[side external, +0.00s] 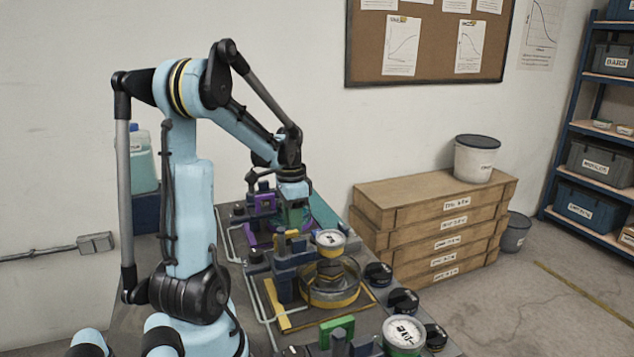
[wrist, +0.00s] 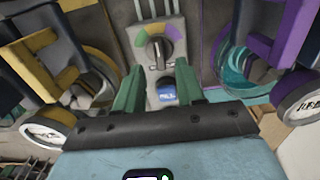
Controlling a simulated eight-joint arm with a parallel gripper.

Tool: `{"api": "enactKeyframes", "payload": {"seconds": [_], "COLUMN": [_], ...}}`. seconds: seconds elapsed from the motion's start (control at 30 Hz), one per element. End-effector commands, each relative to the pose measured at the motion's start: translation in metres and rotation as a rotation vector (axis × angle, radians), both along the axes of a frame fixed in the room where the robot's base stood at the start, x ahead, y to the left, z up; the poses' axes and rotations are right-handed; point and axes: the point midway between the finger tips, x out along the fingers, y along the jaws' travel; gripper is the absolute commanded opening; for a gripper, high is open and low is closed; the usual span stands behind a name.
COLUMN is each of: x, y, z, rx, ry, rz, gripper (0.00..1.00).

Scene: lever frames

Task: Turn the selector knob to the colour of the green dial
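The selector knob (wrist: 158,50) is a dark round knob on a grey panel in the wrist view. A coloured arc of green, yellow and purple curves above it. I cannot clearly tell which colour it points at. My gripper (wrist: 158,68) has two green fingers standing apart, one on each side just below the knob, with nothing held between them. In the side view my gripper (side external: 293,215) hangs low over the bench's far part, and the knob is hidden there. The green dial (side external: 404,333) is a white-faced gauge with a green rim at the bottom of the side view.
A yellow lever frame (wrist: 32,72) and yellow-rimmed dial (wrist: 42,132) are left; a purple frame (wrist: 293,35) and purple-rimmed dial (wrist: 302,103) are right. A green lever frame (side external: 337,330) is at the bench's near end.

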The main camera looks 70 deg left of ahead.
Motion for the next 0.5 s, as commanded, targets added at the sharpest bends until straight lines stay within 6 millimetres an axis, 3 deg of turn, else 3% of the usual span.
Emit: {"api": "enactKeyframes", "payload": {"seconds": [0.2, 0.5], "x": [0.000, 0.000], "y": [0.000, 0.000], "z": [-0.025, -0.036], "rx": [0.000, 0.000], "ry": [0.000, 0.000], "rz": [0.000, 0.000], "gripper": [0.38, 0.38]}}
